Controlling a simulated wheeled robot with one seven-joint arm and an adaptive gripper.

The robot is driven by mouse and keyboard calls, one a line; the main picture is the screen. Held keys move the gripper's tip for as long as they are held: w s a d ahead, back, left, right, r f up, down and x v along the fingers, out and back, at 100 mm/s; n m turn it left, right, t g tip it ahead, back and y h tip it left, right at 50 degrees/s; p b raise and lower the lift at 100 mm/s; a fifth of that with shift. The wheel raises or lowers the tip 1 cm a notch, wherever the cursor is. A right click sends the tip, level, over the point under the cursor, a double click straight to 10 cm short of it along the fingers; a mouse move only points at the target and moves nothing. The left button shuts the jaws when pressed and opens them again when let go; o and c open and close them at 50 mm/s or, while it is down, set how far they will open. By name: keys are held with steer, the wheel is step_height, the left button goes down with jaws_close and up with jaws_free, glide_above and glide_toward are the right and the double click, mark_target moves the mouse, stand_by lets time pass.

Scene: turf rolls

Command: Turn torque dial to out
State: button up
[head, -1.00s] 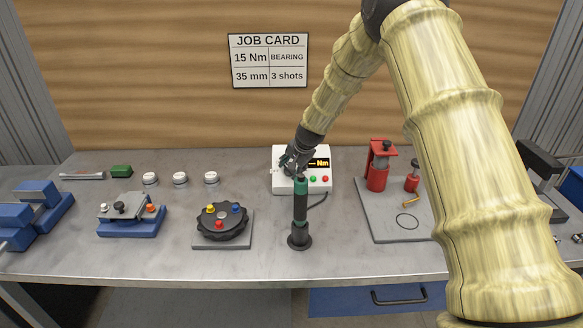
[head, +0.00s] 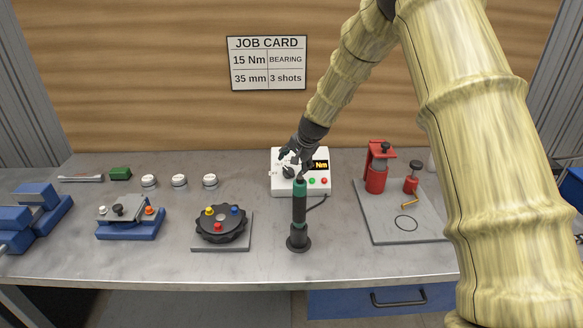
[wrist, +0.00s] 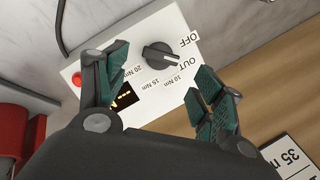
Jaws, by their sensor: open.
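The torque dial (wrist: 160,56) is a black round knob with a raised grip, on the white controller box (head: 303,187). Labels OFF, OUT, 10 Nm, 15 Nm and 20 Nm surround it in the wrist view; I cannot tell surely which one its pointer marks. In the head view the dial (head: 288,172) shows just below my gripper. My gripper (wrist: 162,64) is open, with one green-padded finger on each side of the dial and apparently clear of it. The display (head: 321,165) reads Nm with no clear number.
A green and black screwdriver (head: 299,205) stands upright in front of the box. A red press (head: 377,170) stands on a grey plate to the right. The job card (head: 267,63) hangs behind.

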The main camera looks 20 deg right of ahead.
steer(key=v, duration=0.7)
stand_by(0.4)
